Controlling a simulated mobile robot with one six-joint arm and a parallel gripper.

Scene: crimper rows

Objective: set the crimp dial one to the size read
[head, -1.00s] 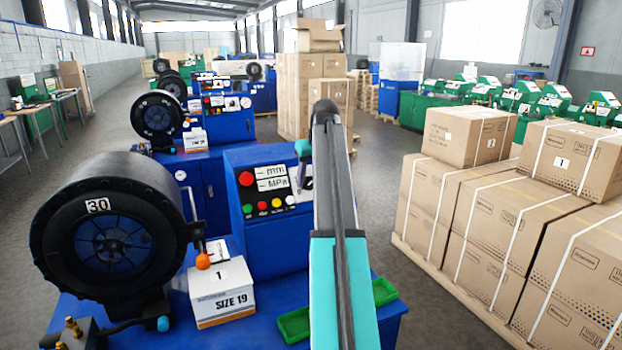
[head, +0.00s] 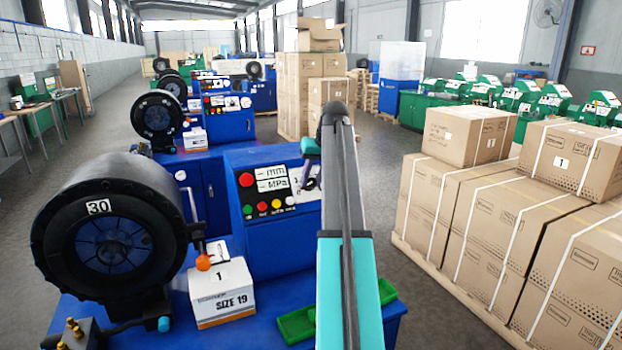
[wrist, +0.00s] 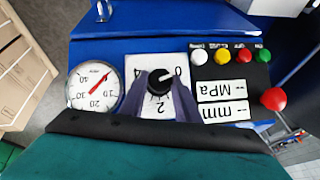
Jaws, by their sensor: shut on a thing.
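The crimp dial (wrist: 160,82) is a black knob on a white plate, seen upside down in the wrist view. The numbers 0, 2 and 4 show around it, and its white mark points up and right, towards the 0. My gripper (wrist: 163,98) is shut on the knob, with one finger on each side. In the head view my arm hides most of the dial and plate. A white box (head: 222,294) marked 1 and SIZE 19 stands on the front blue machine, beside the black crimping head (head: 112,240) labelled 30.
A round gauge (wrist: 95,86) sits beside the dial plate. Coloured buttons, a red knob (wrist: 273,99) and blank mm and MPa displays (wrist: 222,100) are on its other side. A green tray (head: 297,325) lies below the panel. Stacked cartons (head: 487,225) stand at the right, across an aisle.

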